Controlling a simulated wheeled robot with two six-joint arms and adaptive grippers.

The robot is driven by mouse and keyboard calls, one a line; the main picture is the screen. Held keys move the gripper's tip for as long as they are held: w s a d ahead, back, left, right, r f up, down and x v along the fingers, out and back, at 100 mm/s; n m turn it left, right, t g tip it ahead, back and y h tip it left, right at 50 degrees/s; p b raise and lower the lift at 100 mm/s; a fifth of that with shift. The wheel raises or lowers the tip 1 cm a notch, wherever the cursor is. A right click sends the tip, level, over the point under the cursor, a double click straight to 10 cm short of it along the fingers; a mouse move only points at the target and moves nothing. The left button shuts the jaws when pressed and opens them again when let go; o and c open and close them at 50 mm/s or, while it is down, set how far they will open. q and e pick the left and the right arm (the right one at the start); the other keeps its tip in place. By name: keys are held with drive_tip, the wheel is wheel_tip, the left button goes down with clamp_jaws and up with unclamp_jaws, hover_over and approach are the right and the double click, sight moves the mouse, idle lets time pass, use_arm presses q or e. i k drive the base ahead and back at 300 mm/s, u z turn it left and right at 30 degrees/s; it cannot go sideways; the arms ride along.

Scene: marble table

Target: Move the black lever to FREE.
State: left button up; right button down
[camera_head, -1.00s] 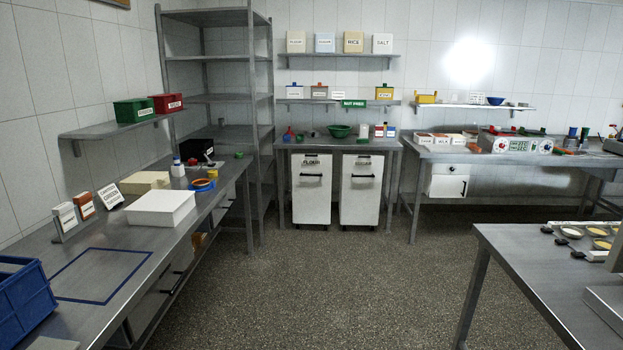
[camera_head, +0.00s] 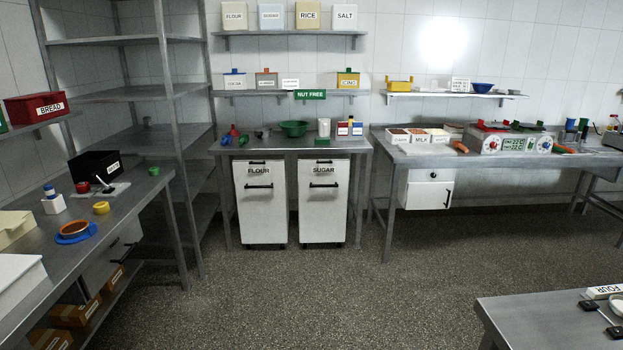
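No label reading FREE is legible in this view, and I cannot tell for certain which item is the black lever. A small upright black-and-white piece (camera_head: 104,185) stands on a pale plate (camera_head: 113,190) on the left bench, in front of a black bin (camera_head: 95,166). It is too small to tell whether it is a lever. Another black-ended piece (camera_head: 592,307) lies on the near right table, cut off by the frame edge. Neither of my grippers is in view.
The left bench (camera_head: 133,213) runs along the left side. A bench (camera_head: 347,144) with FLOUR (camera_head: 259,205) and SUGAR (camera_head: 323,203) bins stands ahead. Another bench (camera_head: 395,163) is at the back right. A near table (camera_head: 515,318) is at lower right. The floor (camera_head: 330,295) between is clear.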

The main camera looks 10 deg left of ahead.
sight(96, 173)
drive_tip(key=u, duration=0.15)
drive_tip(key=i, duration=1.7)
drive_tip(key=u, duration=0.75)
drive_tip(key=i, duration=1)
drive_tip(key=u, duration=1.7)
drive_tip(key=i, duration=1.15)
drive_tip(key=u, duration=0.9)
